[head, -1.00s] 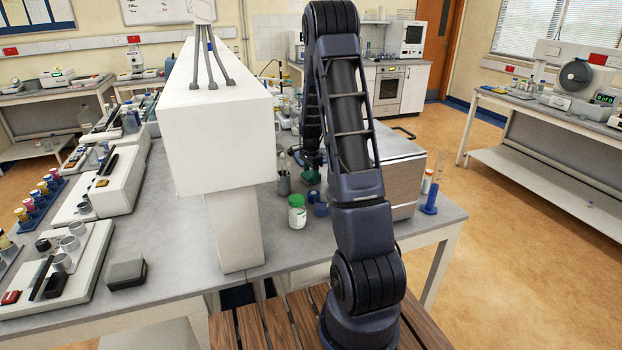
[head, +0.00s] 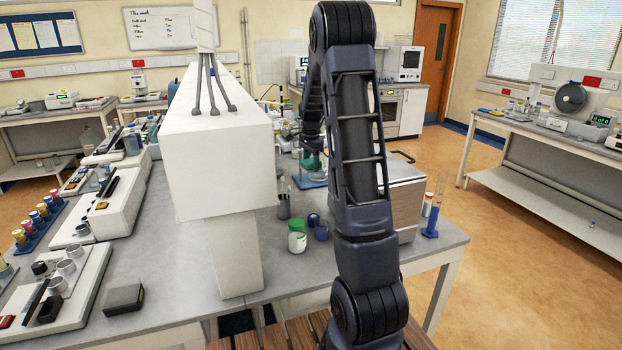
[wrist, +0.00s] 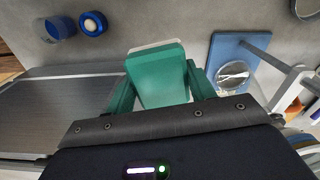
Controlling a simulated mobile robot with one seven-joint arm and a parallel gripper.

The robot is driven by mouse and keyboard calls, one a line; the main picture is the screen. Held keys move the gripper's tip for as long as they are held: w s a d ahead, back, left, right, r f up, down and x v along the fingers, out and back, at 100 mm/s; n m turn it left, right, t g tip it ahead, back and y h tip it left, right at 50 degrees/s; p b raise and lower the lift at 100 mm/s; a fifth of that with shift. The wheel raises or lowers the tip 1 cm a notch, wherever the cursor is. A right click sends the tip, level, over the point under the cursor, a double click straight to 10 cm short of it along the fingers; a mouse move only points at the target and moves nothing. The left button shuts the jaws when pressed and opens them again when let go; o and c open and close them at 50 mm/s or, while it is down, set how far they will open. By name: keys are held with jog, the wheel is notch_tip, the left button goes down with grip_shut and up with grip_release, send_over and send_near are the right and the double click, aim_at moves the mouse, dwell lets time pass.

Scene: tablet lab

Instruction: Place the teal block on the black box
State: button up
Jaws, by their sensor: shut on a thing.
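The teal block (wrist: 157,72) sits between the two green fingers of my gripper (wrist: 160,88) in the wrist view, its far end pale. The gripper is shut on it and holds it above the bench. In the head view my gripper (head: 312,160) is a small green patch, partly hidden behind my arm, over the back of the bench. The black box (head: 124,298) lies on the bench at the lower left, well away from the gripper, with its top clear.
A blue-based stand (wrist: 222,52) with a round glass piece is right of the block in the wrist view. A green-lidded jar (head: 297,238) and a tall white block (head: 218,150) stand between the gripper and black box. A blue-based cylinder (head: 431,222) stands near the right edge.

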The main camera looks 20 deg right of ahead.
aim_at(311, 160)
jog(key=shift+r, duration=1.85)
